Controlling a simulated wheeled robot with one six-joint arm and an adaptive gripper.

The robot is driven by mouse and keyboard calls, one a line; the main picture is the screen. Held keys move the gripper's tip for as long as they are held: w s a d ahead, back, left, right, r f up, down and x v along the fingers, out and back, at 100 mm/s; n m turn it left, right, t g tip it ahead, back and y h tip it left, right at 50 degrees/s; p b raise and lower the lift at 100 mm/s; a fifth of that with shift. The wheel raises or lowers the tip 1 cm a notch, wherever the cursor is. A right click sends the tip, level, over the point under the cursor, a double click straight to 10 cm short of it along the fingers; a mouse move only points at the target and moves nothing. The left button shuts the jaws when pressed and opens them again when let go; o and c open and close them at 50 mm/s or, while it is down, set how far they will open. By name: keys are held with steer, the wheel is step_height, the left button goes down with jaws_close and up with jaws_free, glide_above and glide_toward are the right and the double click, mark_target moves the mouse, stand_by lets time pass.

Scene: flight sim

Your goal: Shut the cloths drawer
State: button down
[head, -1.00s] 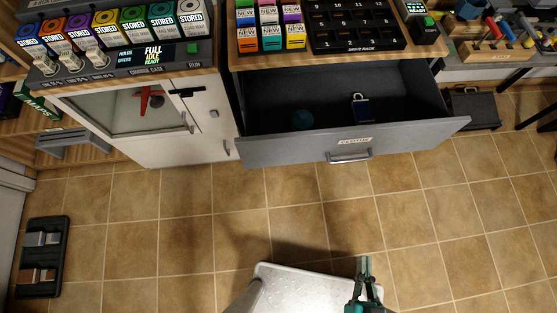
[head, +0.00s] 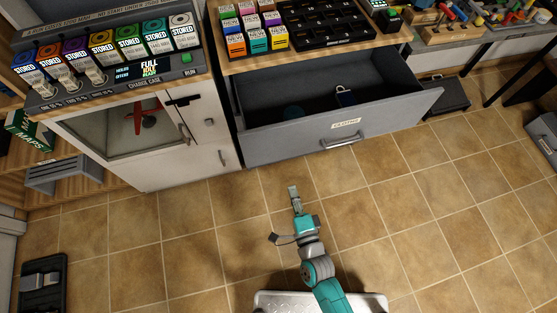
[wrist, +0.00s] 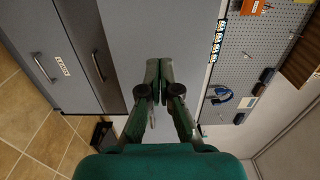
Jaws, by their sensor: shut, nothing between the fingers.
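The cloths drawer (head: 282,150) is a wide grey drawer under a wooden worktop, pulled out with its inside showing. Its front bears a white label and a bar handle (head: 341,142). A labelled grey front with a handle (wrist: 40,68) shows at left there.
A white cabinet (head: 180,160) with a glass door stands left of the drawer. A black case (head: 447,98) lies on the floor to its right. A dark tray (head: 42,285) lies at the lower left. The tiled floor before the drawer is clear.

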mark_target(278, 146)
steer(key=x, duration=1.4)
steer(key=shift+a, duration=0.15)
steer(key=shift+w, duration=0.1)
